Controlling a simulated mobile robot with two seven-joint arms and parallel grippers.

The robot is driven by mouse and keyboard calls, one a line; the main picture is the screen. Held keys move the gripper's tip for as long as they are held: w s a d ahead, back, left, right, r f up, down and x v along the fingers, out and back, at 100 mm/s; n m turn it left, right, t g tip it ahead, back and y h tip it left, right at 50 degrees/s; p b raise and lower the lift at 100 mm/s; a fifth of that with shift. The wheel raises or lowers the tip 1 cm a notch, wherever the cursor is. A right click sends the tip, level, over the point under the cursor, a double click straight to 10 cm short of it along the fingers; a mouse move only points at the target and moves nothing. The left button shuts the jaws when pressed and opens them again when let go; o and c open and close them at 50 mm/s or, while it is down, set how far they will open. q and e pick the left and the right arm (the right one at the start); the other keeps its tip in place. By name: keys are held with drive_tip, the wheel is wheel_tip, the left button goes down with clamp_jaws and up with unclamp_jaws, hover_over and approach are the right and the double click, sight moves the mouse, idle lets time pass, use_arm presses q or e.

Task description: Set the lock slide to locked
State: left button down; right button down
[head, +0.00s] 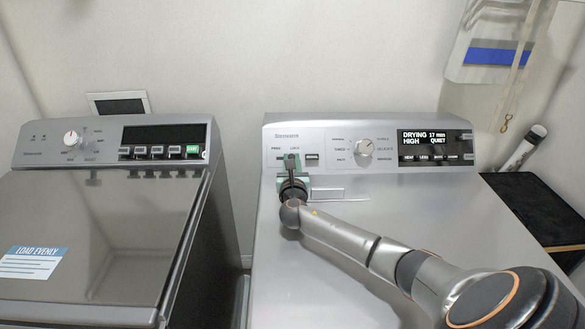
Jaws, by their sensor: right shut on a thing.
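The lock slide is at the left of the right machine's control panel (386,133), just below its small LOCK label (295,148). My right gripper (291,160) reaches up to the panel there and is shut on the slide. The gripper covers the slide, so I cannot tell which position it is in. My left gripper is not in view.
A second machine (100,240) stands at left. My right arm crosses the right machine's top (450,215).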

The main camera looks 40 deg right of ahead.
drive_tip(key=shift+s+d, duration=0.1)
drive_tip(key=shift+d, duration=0.1)
drive_tip(key=c, duration=0.7)
unclamp_jaws()
drive_tip(key=shift+s+a, duration=0.35)
drive_tip(key=shift+a, duration=0.05)
drive_tip(key=v, duration=1.1)
drive_tip(key=shift+s+a, duration=0.1)
drive_tip(key=shift+s, duration=0.15)
